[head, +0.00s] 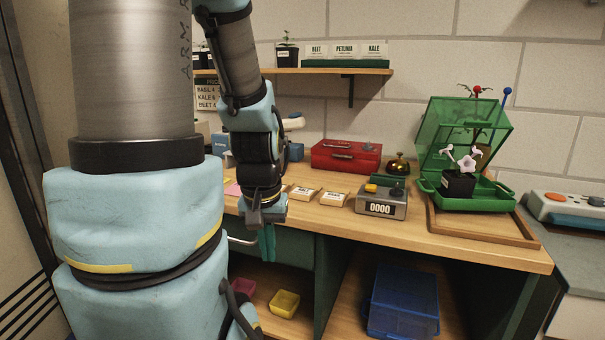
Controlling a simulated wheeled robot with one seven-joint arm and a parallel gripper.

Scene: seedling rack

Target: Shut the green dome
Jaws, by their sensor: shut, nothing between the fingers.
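The green dome (440,128) is a see-through lid at the right of the workbench. It stands raised and open at the back of its green tray (488,197). My gripper (267,243) is left of the middle, pointing down at the bench's front edge, well to the left of the dome. It is shut and empty. My arm hides part of the bench's left side.
A scale-like box reading 0000 (382,203), seed packets (333,197), a red case (346,156) and a brass bell (398,164) stand between my gripper and the dome. A wooden board (438,226) lies under the tray. A blue bin (404,300) sits below.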

